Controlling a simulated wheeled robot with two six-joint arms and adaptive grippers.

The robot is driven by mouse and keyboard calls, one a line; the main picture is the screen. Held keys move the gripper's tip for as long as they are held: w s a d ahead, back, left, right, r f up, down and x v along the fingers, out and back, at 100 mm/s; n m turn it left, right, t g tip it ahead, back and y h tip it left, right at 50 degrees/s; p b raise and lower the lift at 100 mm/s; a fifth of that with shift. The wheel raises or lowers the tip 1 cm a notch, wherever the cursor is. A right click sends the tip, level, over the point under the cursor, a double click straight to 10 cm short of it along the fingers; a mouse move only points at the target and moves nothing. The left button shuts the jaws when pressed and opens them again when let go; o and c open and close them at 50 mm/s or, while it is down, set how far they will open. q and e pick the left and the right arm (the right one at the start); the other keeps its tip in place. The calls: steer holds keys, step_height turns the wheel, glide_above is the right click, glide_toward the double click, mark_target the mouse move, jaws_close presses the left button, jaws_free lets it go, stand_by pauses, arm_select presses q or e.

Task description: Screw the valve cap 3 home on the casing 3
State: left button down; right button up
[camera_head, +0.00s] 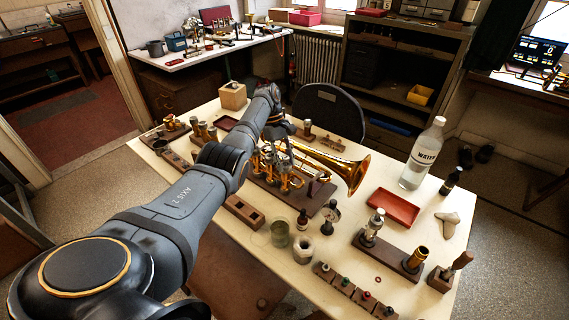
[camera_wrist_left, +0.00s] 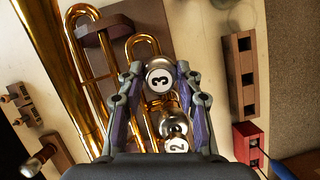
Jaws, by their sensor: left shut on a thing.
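The brass horn (camera_head: 348,170) lies on a wooden cradle (camera_head: 318,196) in the middle of the bench, its bell to the right. In the left wrist view its tubing (camera_wrist_left: 66,75) runs down the left side. My left gripper (camera_head: 279,148) is over the horn's valves. In the left wrist view, the gripper (camera_wrist_left: 158,77) is shut on valve cap 3 (camera_wrist_left: 160,79), a round top marked 3. Casing 3 is hidden below the cap, so I cannot tell how far the cap is seated. A silvery valve top (camera_wrist_left: 174,123) and a 2 label (camera_wrist_left: 177,146) show beside it. My right gripper is not in view.
A water bottle (camera_head: 421,155) and a red tray (camera_head: 392,208) stand right of the horn. A dial gauge (camera_head: 331,212), jars and a wooden block of small parts (camera_head: 352,289) are in front. A wooden box (camera_head: 232,95) is at the back left.

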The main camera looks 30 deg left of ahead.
arm_select(q)
steer(key=c, duration=0.8)
jaws_free()
